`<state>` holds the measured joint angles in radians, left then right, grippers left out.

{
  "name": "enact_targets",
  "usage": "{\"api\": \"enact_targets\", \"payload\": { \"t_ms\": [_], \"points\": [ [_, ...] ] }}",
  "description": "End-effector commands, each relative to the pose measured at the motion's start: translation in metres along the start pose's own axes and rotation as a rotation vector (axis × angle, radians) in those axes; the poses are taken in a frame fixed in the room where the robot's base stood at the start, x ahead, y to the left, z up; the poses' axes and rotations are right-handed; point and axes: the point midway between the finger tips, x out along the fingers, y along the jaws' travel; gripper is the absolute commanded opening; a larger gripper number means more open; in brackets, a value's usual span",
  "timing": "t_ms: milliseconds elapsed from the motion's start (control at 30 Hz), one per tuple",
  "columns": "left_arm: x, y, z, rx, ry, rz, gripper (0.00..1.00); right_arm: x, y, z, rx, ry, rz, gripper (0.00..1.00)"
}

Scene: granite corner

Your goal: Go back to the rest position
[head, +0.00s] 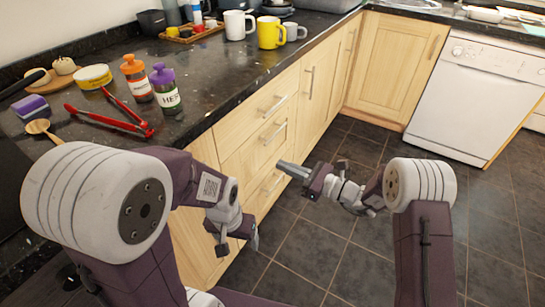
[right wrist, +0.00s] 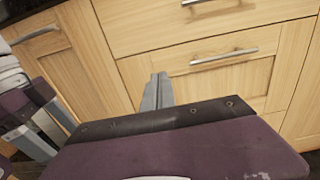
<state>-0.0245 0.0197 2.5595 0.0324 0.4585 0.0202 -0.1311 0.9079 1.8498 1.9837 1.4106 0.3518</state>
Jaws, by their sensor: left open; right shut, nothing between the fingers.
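My left gripper (head: 238,246) hangs low in front of the drawers in the head view, below the counter edge. Its jaws are open and hold nothing. My right gripper (head: 292,170) is to the right of it, raised over the floor and pointing left toward the drawer fronts. Its fingers are together and empty; they also show in the right wrist view (right wrist: 157,92) against the wooden fronts. Both grippers are clear of the counter top.
The dark granite counter (head: 235,68) carries red tongs (head: 110,117), an orange-capped bottle (head: 136,78), a purple-capped bottle (head: 165,90), a yellow mug (head: 270,33) and a white mug (head: 238,25). Wooden drawers (head: 255,120) stand below. A white dishwasher (head: 475,95) is at right. The tiled floor (head: 330,240) is open.

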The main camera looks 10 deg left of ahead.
Motion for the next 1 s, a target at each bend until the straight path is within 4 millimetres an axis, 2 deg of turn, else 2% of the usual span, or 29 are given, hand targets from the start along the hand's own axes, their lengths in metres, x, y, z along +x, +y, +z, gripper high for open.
{"api": "enact_targets", "payload": {
  "t_ms": [133,467,567,600,667,700,767,800,867,900,967,1000],
  "points": [
    [-0.004,0.0,0.0,0.0,0.0,0.0,0.77,-0.014,0.0,0.0,0.0,0.0,0.0,0.0],
    [-0.004,0.0,0.0,0.0,0.0,0.0,0.77,-0.016,-0.001,0.002,-0.005,-0.002,-0.002,0.0],
    [-0.004,0.0,0.0,0.0,0.0,0.0,0.77,-0.017,-0.007,0.032,-0.064,-0.027,-0.009,0.0],
    [-0.004,0.0,0.0,0.0,0.0,0.0,0.77,-0.019,-0.007,0.053,-0.101,-0.041,-0.012,0.0],
    [-0.004,0.0,0.0,0.0,0.0,0.0,0.77,-0.025,0.01,0.08,-0.162,-0.033,0.035,0.0],
    [-0.004,0.0,0.0,0.0,0.0,0.0,0.77,-0.031,0.032,0.087,-0.207,0.013,0.095,0.0],
    [-0.004,0.0,0.0,0.0,0.0,0.0,0.77,-0.047,0.069,0.081,-0.291,0.13,0.206,0.0],
    [-0.004,0.0,0.0,0.0,0.0,0.0,0.77,-0.061,0.092,0.069,-0.356,0.223,0.283,0.0],
    [-0.004,0.0,0.0,0.0,0.0,0.0,0.77,-0.089,0.123,0.045,-0.461,0.369,0.402,0.0],
    [-0.004,0.0,0.0,0.0,0.0,0.0,0.77,-0.112,0.14,0.028,-0.54,0.468,0.483,0.0],
    [-0.004,0.0,0.0,0.0,0.0,0.0,0.77,-0.149,0.158,0.003,-0.662,0.611,0.603,0.0],
    [-0.004,0.0,0.0,0.0,0.0,0.0,0.77,-0.175,0.166,-0.013,-0.744,0.698,0.683,0.0]
  ]
}}
